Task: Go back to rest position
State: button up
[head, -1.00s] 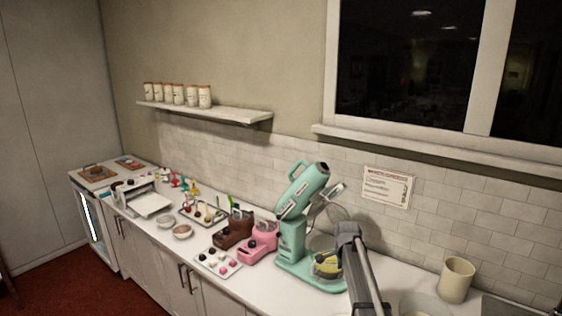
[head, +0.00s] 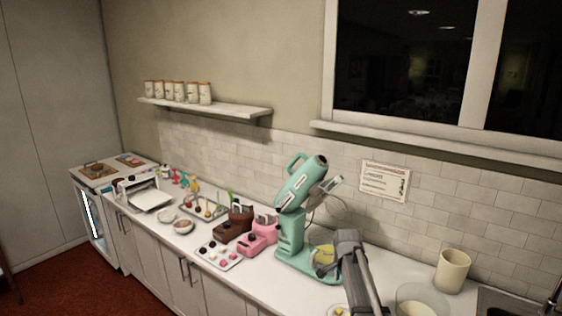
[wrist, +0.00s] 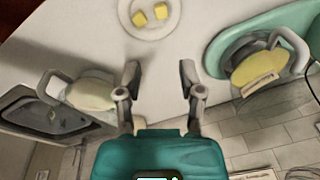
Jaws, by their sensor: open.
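My gripper (wrist: 160,72) is open and empty in the wrist view, with its two fingers apart over the white counter. Part of my grey arm shows at the bottom of the head view, but the gripper cannot be made out there. The teal stand mixer (head: 291,232) has its head tilted up. Its bowl with yellow contents sits below, and the bowl also shows at the right in the wrist view (wrist: 258,68). A white plate (wrist: 128,20) with yellow pieces lies beyond the fingertips.
A bowl with pale contents (wrist: 90,94) and the sink (wrist: 40,112) are at the left in the wrist view. A cream mug (head: 452,270) stands near the wall. Pink and brown machines, trays and small bowls fill the counter left of the mixer. A shelf (head: 215,107) holds jars.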

jog(key=s+a+f+n+b, duration=0.1)
jog(key=s+f+n+b, duration=0.1)
jog(key=s+n, duration=0.2)
jog(key=s+a+f+n+g+b, duration=0.1)
jog(key=s+f+n+b, duration=0.2)
jog(key=s, duration=0.8)
jog(key=s+a+f+n+b, duration=0.1)
jog(key=s+f+n+b, duration=0.1)
jog(key=s, duration=0.5)
jog(key=f+n, duration=0.1)
jog(key=n, duration=0.1)
jog(key=shift+s+a+f+n+g+b, duration=0.15)
jog(key=shift+s+a+n+g+b, duration=0.15)
jog(key=shift+s+n+b, duration=0.1)
